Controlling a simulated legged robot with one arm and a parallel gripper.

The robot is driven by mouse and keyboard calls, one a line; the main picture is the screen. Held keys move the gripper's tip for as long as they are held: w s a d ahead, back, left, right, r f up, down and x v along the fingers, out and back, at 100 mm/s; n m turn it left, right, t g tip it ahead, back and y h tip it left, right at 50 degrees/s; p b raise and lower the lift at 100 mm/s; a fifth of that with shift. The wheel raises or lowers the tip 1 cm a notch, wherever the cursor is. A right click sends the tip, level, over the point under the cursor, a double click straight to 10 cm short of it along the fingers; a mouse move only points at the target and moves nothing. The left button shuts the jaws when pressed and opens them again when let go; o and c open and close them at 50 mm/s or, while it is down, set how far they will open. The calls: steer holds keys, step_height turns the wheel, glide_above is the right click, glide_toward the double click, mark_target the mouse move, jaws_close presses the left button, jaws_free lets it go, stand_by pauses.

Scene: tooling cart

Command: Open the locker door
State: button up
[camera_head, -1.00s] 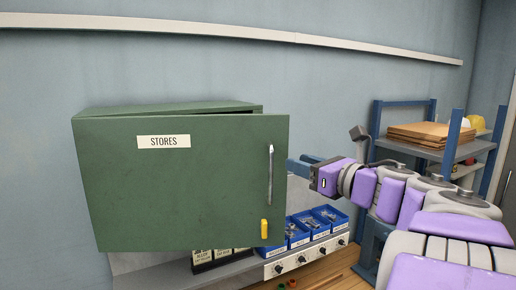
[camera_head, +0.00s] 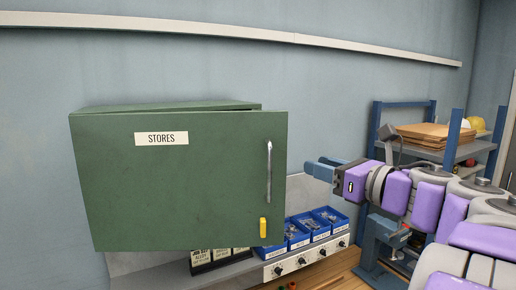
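The green locker (camera_head: 170,104) is on the wall at the left, with a STORES label on its door (camera_head: 180,190). The door stands slightly ajar, its right edge out from the body. A silver vertical handle (camera_head: 268,172) is near the door's right edge, with a yellow latch-like piece (camera_head: 263,227) below it. My gripper (camera_head: 321,168) is right of the door's edge, pointing left at about handle height. Its blue fingers look apart, with nothing between them, and a gap of wall shows between them and the door. The locker's inside is hidden.
Blue bins (camera_head: 312,226) of small parts stand below the door on a grey shelf, with knobs (camera_head: 301,261) along its front. A blue rack (camera_head: 450,157) with brown boards (camera_head: 430,134) is behind my arm at the right.

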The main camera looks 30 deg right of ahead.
steer(key=b+v, duration=0.2)
steer(key=v, duration=1)
steer(key=shift+d, duration=0.35)
